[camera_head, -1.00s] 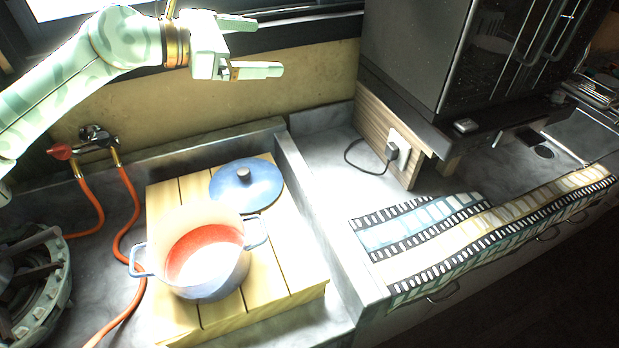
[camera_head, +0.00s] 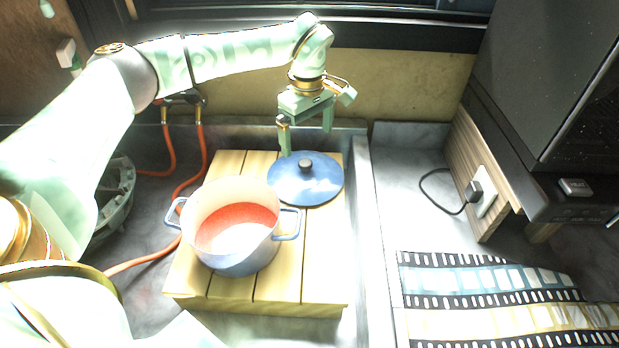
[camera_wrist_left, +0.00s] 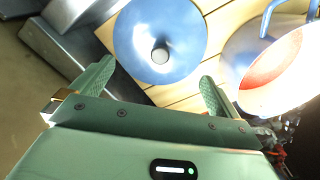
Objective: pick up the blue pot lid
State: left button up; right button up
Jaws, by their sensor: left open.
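The blue pot lid (camera_head: 322,187) with a dark round knob lies on the wooden slat board (camera_head: 326,258), behind and right of the pot. My left gripper (camera_head: 307,142) is open and empty, pointing down above the back edge of the lid. In the left wrist view the lid (camera_wrist_left: 184,30) lies beyond the two spread fingers (camera_wrist_left: 155,80), its knob roughly between them and apart from both. The blue pot (camera_head: 238,262), red-orange inside, stands upright on the board. My right gripper is not in view.
A low grey ledge (camera_head: 362,240) runs along the board's right side. Orange hoses (camera_head: 172,150) and a burner (camera_head: 115,200) are at left. A plug with a black cable (camera_head: 472,192) and a film-strip patterned cloth (camera_head: 490,290) are at right.

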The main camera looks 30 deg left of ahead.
aim_at(305, 162)
pick_arm(q)
notch_tip(305, 162, down, 4)
jog(key=shift+a+f+b, duration=0.1)
jog(key=shift+f+b, duration=0.15)
jog(key=shift+b, duration=0.25)
jog(key=f, duration=0.1)
jog(key=f+b, duration=0.1)
jog(key=f, duration=0.1)
jog(key=f+b, duration=0.1)
jog(key=f, duration=0.1)
jog(key=shift+a+f, duration=0.1)
jog(key=shift+a, duration=0.2)
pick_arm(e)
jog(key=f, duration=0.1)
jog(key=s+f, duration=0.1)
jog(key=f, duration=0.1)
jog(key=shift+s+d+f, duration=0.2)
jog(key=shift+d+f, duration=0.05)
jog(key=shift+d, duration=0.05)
